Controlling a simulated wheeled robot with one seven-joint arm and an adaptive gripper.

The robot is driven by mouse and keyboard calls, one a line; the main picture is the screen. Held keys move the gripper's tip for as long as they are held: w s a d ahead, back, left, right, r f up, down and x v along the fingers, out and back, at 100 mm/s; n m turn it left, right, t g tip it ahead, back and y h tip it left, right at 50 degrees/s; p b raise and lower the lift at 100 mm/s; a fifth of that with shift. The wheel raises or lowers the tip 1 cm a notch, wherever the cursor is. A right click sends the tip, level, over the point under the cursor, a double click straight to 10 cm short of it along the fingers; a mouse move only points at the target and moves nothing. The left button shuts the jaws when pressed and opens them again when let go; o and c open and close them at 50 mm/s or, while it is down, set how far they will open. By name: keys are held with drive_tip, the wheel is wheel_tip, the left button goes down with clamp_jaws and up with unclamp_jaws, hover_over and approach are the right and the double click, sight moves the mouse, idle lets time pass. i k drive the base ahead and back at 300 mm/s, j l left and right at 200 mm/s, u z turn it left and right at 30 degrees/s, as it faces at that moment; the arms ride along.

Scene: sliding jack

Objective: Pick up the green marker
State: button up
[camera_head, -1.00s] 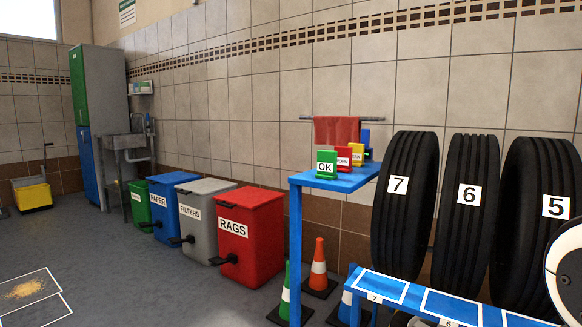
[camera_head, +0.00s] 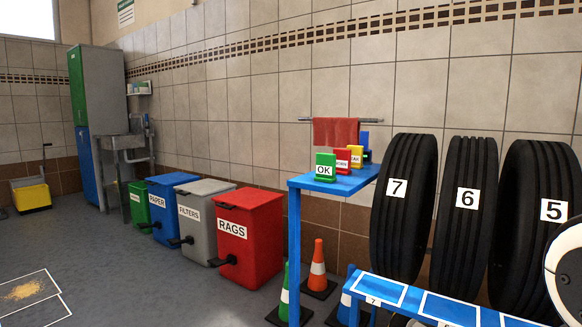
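The green marker (camera_head: 325,168), a small upright block with a white label reading "OK", stands near the front left corner of a blue table (camera_head: 300,184). Behind it in a row stand a red marker (camera_head: 343,161), a yellow marker (camera_head: 355,157) and a blue marker (camera_head: 365,147), each partly hidden by the one in front. My gripper is not in view.
Several numbered tires (camera_head: 403,205) stand right of the table, behind a low blue rack (camera_head: 450,308). Traffic cones (camera_head: 317,268) stand under the table. A red bin (camera_head: 248,235) and other bins line the wall at left. The floor at front left is open.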

sight(326, 164)
drive_tip(key=i+j, duration=0.1)
drive_tip(key=i, duration=0.4)
drive_tip(key=i+j+z, duration=0.1)
drive_tip(key=i, duration=0.4)
drive_tip(key=i+j, duration=0.15)
drive_tip(key=i, duration=0.35)
